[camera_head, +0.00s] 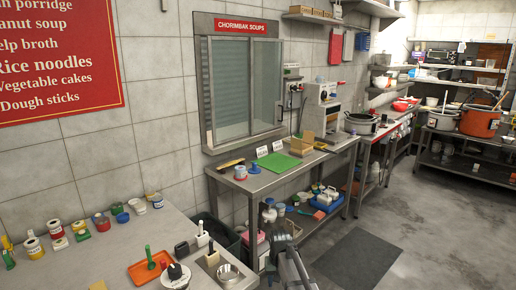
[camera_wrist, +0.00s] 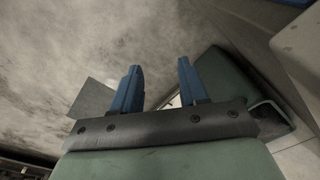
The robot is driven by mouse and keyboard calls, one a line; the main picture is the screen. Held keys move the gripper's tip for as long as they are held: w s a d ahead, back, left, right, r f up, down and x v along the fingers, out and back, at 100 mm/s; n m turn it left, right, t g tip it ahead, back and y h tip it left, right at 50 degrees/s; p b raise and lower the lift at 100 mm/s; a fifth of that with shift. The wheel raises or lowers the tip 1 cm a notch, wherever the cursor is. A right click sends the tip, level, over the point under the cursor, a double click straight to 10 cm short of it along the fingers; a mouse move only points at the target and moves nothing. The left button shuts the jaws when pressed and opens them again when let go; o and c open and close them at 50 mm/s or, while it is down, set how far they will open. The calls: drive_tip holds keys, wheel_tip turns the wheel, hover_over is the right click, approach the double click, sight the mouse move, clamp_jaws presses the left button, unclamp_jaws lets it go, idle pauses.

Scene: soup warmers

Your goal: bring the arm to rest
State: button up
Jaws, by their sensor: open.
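My gripper (camera_wrist: 160,66) shows in the wrist view with its two blue fingers spread apart. Nothing is between the fingers, and grey floor lies beyond them. In the head view my arm (camera_head: 290,268) reaches up from the bottom edge, in front of the metal serving table (camera_head: 330,147). The gripper's fingers cannot be made out clearly there.
A steel counter (camera_head: 105,262) with jars and an orange tray (camera_head: 150,267) is at left. The serving table holds a green board (camera_head: 278,162). A dark mat (camera_head: 356,258) lies on open floor at right. A dark green bin (camera_wrist: 235,85) is close beside the right finger.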

drive_tip(key=s+d+f+m+g, duration=0.1)
drive_tip(key=s+d+f, duration=0.3)
drive_tip(key=s+f, duration=0.6)
drive_tip(key=s+d+f+m+g, duration=0.15)
drive_tip(key=s+d+f, duration=0.35)
drive_tip(key=s+f, duration=0.5)
drive_tip(key=s+f+n+g, duration=0.1)
drive_tip(key=s+f, duration=0.3)
drive_tip(key=s, duration=1)
drive_tip(key=s+f+n+g, duration=0.1)
drive_tip(key=s+f+g, duration=0.2)
drive_tip(key=s, duration=1.1)
wheel_tip(320, 180, down, 2)
drive_tip(key=shift+s+d+f+g, duration=0.25)
drive_tip(key=shift+d+g, duration=0.1)
drive_tip(key=shift+d, duration=0.1)
